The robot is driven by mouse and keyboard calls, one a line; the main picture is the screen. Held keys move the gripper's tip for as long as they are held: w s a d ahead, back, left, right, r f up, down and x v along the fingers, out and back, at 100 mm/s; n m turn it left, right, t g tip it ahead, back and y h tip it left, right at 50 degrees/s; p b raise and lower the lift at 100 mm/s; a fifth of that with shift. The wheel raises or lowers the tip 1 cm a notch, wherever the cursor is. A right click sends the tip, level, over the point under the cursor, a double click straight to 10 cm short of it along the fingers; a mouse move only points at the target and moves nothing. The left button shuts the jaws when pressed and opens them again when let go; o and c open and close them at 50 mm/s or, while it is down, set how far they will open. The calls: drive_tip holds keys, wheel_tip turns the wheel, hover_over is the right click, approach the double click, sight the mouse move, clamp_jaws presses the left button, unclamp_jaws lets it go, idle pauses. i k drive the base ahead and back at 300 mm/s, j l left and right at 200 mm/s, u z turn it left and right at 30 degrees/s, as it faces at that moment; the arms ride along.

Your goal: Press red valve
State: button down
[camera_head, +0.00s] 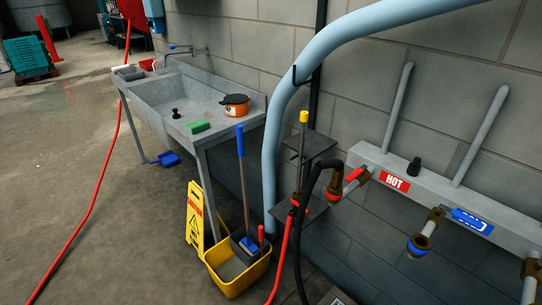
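A red valve handle (354,174) sits on a brass fitting at the left end of a grey wall-mounted manifold (440,190), beside a red label (395,184) reading HOT. A red-ringed brass connector (333,194) is just below and left of the handle, with a black hose curving up to it. A blue-ringed brass fitting (418,245) hangs further right, near a blue label (472,221). My gripper is not in view.
A yellow mop bucket (236,284) and yellow wet-floor sign (195,215) stand left of the manifold. A metal sink (160,92) holds an orange pot (236,109) and green sponge (198,126). A red hose (100,180) crosses otherwise open floor at left. A thick blue pipe (270,150) runs up the wall.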

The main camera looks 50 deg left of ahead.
sight(353, 175)
drive_tip(key=u, duration=0.95)
drive_tip(key=i+j+u, duration=0.2)
drive_tip(key=i, duration=0.25)
drive_tip(key=i+j+u, duration=0.2)
drive_tip(key=i, duration=0.3)
